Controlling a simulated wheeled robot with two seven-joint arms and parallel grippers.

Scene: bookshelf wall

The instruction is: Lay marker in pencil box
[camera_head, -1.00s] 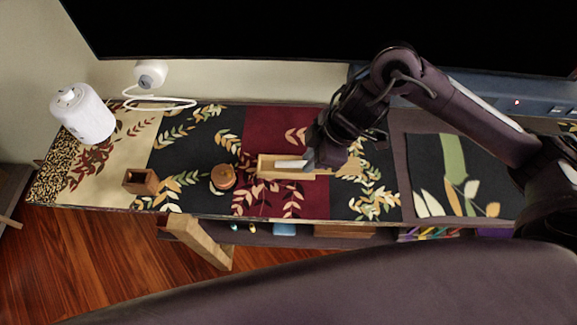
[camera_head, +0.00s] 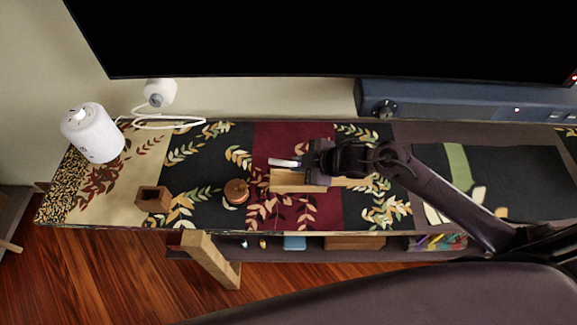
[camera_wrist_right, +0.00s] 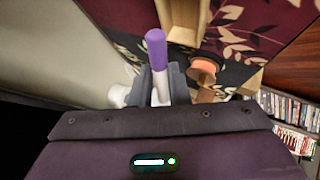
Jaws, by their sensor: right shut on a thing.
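The marker, white with a purple cap (camera_wrist_right: 157,45), is between the fingers of my right gripper (camera_wrist_right: 158,85). In the head view the marker's white part (camera_head: 283,162) points left from my right gripper (camera_head: 304,161). The gripper is shut on it. The pencil box is a long, open wooden tray (camera_head: 300,188) on the dark red part of the runner. The marker and gripper appear over the box's back side, seemingly above it; the exact height is unclear. The gripper and arm hide part of the box. My left gripper is not in view.
A round wooden pot (camera_head: 236,191) stands just left of the box, and a square wooden cup (camera_head: 153,199) farther left. A white cylinder (camera_head: 92,132) and a cabled white device (camera_head: 160,92) are at the back left. A blue-grey bar (camera_head: 450,97) runs behind, under a dark screen (camera_head: 330,35).

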